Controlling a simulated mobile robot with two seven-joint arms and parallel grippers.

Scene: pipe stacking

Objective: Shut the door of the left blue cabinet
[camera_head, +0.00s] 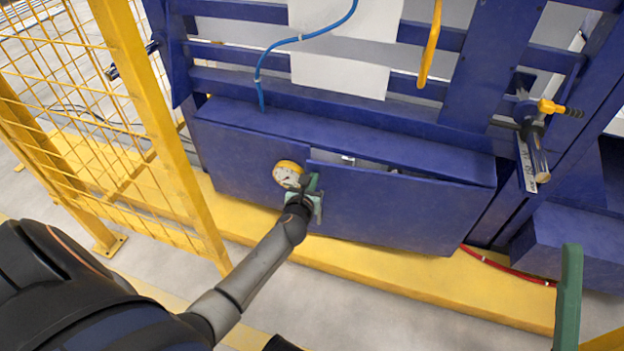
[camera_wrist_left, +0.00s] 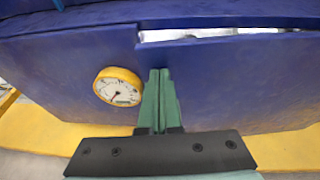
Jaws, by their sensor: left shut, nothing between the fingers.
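The left blue cabinet (camera_head: 250,130) stands low in the middle of the head view. Its door (camera_head: 400,208) is the right-hand front panel and is ajar. A narrow gap shows the lighter inside along its top edge; the door also fills the right of the wrist view (camera_wrist_left: 235,85). A round yellow-rimmed gauge (camera_head: 288,174) is on the fixed left panel, and the wrist view shows it too (camera_wrist_left: 118,87). My left gripper (camera_head: 312,184) is shut and empty, beside the gauge, near the door's left edge; contact is unclear. A green finger of my right gripper (camera_head: 569,295) shows at lower right.
A yellow mesh fence (camera_head: 160,130) stands close left of my left arm. A yellow plinth (camera_head: 390,281) runs below the cabinet. Another blue cabinet (camera_head: 570,240) is at right. A valve with a yellow handle (camera_head: 550,107) is above it. A blue hose (camera_head: 300,38) hangs above the cabinet.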

